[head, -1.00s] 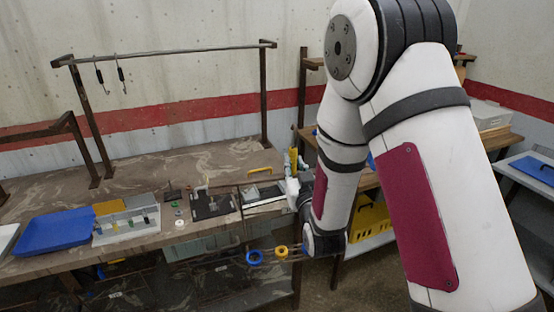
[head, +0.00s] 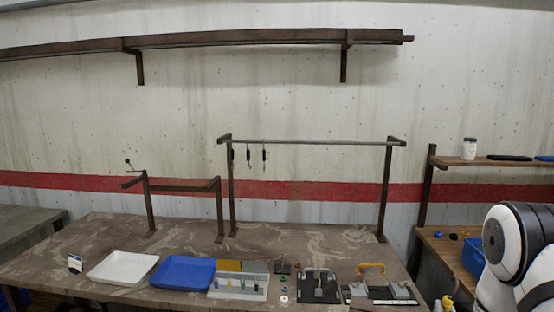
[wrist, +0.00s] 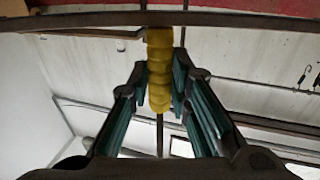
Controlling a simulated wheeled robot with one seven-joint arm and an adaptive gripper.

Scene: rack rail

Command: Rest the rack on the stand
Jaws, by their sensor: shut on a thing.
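My gripper (wrist: 161,78) shows in the wrist view, its two fingers closed on a yellow ribbed grip (wrist: 159,72). A thin dark rod runs on from the grip; the rest of the held thing is hidden. In the head view a grey rack-like holder (head: 238,289) with several coloured pieces stands on the bench. A low dark frame (head: 180,188) with posts and arms stands behind the trays. I cannot tell which piece is the task's stand, or whether the grip belongs to the rack.
The bench (head: 110,232) carries a white tray (head: 122,269), a blue tray (head: 182,273) and a black plate (head: 318,286). A wall shelf (head: 220,40) hangs above. The bench's back middle is clear.

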